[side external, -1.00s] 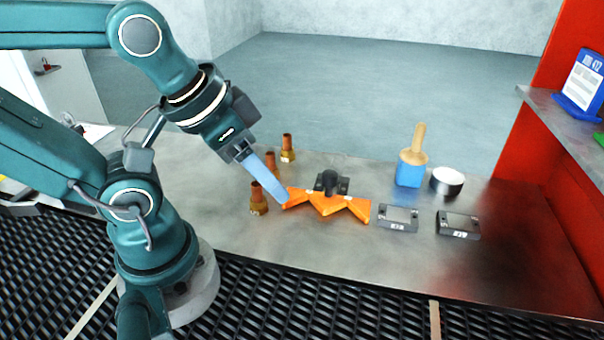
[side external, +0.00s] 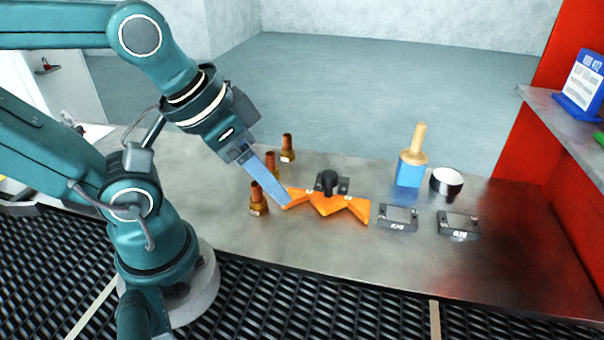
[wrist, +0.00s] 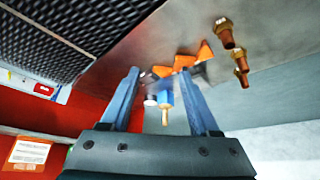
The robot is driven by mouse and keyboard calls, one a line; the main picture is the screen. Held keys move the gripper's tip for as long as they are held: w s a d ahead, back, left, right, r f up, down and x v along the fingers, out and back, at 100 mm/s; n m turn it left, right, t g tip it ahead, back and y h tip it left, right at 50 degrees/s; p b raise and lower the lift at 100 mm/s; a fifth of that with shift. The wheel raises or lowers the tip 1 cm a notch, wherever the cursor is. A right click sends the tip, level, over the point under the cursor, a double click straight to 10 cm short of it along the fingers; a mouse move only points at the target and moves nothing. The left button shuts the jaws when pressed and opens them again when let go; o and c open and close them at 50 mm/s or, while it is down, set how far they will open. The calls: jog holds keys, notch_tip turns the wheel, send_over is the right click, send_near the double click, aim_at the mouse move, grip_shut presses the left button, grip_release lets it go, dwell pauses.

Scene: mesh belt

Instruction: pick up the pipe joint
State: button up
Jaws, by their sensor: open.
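I cannot tell for sure which piece is the pipe joint. Several brass-and-copper threaded fittings stand upright in a row: front (side external: 258,200), middle (side external: 271,164), back (side external: 287,148). Two such fittings show in the wrist view, one (wrist: 225,33) and another (wrist: 241,68). A black, rounded piece on a dark base (side external: 328,182) sits behind an orange zigzag block (side external: 325,203). My gripper (side external: 285,204) points down beside the front fitting, by the block's left end. In the wrist view my gripper (wrist: 161,72) is open, with nothing gripped between its blue fingers.
Right of the block are a blue brush with a wooden handle (side external: 411,170), a white-topped round tin (side external: 447,180) and two small display boxes, one (side external: 397,219) and another (side external: 458,225). A red wall with a shelf (side external: 570,120) bounds the right. The dark mesh belt (side external: 290,300) runs in front.

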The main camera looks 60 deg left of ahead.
jog(key=m+g+y, duration=0.5)
jog(key=m+y, duration=0.5)
jog(key=m, duration=0.2)
send_over(257, 191)
jog(key=s, duration=0.2)
notch_tip(257, 191, down, 7)
jog(key=f+m+y, duration=0.1)
jog(key=m, duration=0.1)
jog(key=w+f+m+t, duration=0.1)
jog(key=m, duration=0.1)
jog(key=w+f+m+t+y, duration=0.1)
jog(key=m, duration=0.1)
jog(key=shift+w+d+f+m+y, duration=0.2)
jog(key=shift+f+m+y, duration=0.1)
jog(key=shift+f+m, duration=0.1)
jog(key=shift+f+m+t, duration=0.3)
jog(key=shift+f+m, duration=0.05)
jog(key=shift+m, duration=0.15)
jog(key=shift+s+d+f+m+y, duration=0.15)
jog(key=shift+s+f+m+y, duration=0.15)
jog(key=shift+f+m, duration=0.3)
jog(key=shift+x, duration=2.45)
jog(key=shift+c, duration=0.4)
grip_shut()
